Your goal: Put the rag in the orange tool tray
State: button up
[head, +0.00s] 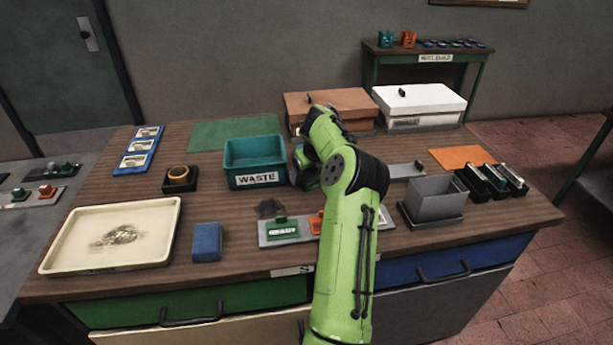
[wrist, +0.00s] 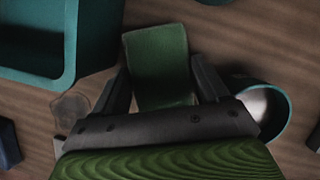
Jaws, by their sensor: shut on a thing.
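My gripper (wrist: 158,75) is shut on a green, cloth-textured slab that looks like the folded rag (wrist: 158,55). The slab sits between the two dark fingers and extends beyond them in the wrist view. In the head view my gripper is mostly hidden behind my green arm, just right of the waste bin. No tray that is clearly the orange tool tray shows. A flat orange rectangle (head: 460,158) lies at the right of the bench, and an orange-brown box (head: 330,104) stands at the back. My arm hides part of the bench middle.
The teal waste bin (head: 254,155) is close left of my gripper. A teal-rimmed cup (wrist: 262,112) is close right. A grey open box (head: 436,200), a blue block (head: 207,242) and a cream tray (head: 60,240) stand on the bench. A dark stain (head: 268,208) marks the wood.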

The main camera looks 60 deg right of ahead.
jog(key=shift+f, duration=0.1)
jog(key=o, duration=0.6)
jog(key=shift+f, duration=0.1)
jog(key=shift+o, duration=0.7)
